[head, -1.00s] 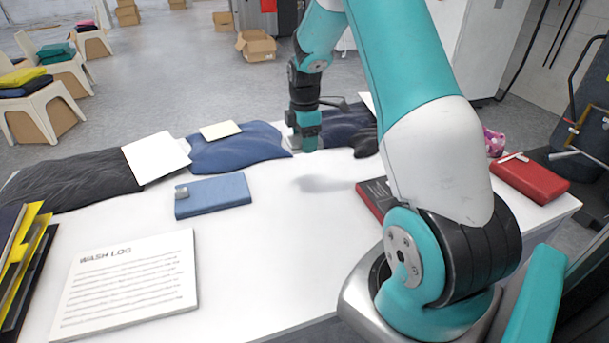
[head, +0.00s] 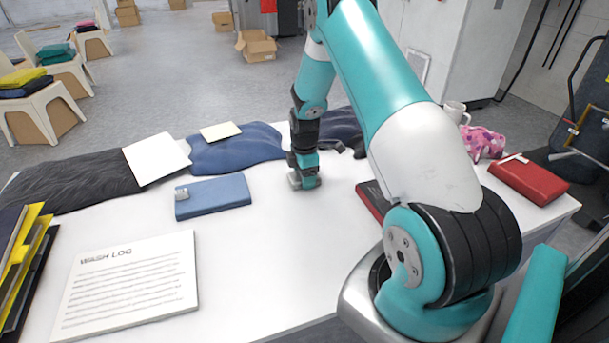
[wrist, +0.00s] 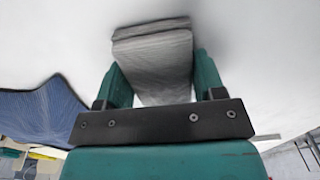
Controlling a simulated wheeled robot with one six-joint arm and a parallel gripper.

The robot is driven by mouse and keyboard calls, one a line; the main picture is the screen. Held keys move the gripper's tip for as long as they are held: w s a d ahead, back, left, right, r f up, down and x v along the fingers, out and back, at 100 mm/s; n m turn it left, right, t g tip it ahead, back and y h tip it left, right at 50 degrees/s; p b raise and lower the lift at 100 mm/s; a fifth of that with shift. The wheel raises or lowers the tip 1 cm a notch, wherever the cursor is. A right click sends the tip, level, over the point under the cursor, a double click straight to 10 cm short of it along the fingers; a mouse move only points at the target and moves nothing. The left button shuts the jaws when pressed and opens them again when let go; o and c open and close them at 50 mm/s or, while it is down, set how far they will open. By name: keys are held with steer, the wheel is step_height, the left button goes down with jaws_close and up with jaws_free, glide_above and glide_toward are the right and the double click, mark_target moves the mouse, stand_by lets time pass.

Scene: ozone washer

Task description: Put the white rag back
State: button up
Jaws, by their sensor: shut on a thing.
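The white rag (wrist: 152,55) looks pale grey and folded in the wrist view, and it lies between the two teal fingers. My gripper (wrist: 158,85) is shut on it. In the head view my gripper (head: 304,178) points down at the far middle of the white table (head: 270,245). The rag there is a small grey-white patch (head: 296,182) under the fingertips, low at the tabletop. I cannot tell whether it touches the table.
A blue case (head: 213,197) lies left of my gripper, and a dark red-edged book (head: 372,200) lies right. Folded blue cloth (head: 235,150) and black cloth (head: 75,180) line the far edge. A red case (head: 530,180), a pink patterned cloth (head: 485,142) and a white mug (head: 455,112) are at right.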

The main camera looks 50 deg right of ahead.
steer(key=shift+f, duration=0.15)
steer(key=o, duration=0.9)
step_height(320, 180, up, 12)
steer(key=s+a+r+m+y, duration=0.1)
steer(key=a+r, duration=0.7)
steer(key=a, duration=0.6)
steer(key=s+a+r+m+t+y, duration=0.1)
steer(key=s+a+r, duration=0.25)
steer(key=a, duration=0.25)
steer(key=s+a+r+m, duration=0.1)
steer(key=s+a+r, duration=0.1)
steer(key=s+a, duration=0.3)
steer(key=s+a+r+m, duration=0.1)
steer(key=s+a, duration=0.2)
steer(key=s, duration=0.2)
steer(key=s+a+m+y, duration=0.1)
steer(key=s+a, duration=0.3)
steer(key=s, duration=0.1)
steer(key=s+a+r+g+y, duration=0.1)
steer(key=s+a, duration=0.3)
steer(key=s, duration=0.1)
steer(key=shift+s+r+m+b, duration=0.2)
steer(key=shift+r+m+b, duration=0.1)
steer(key=shift+r+m, duration=0.1)
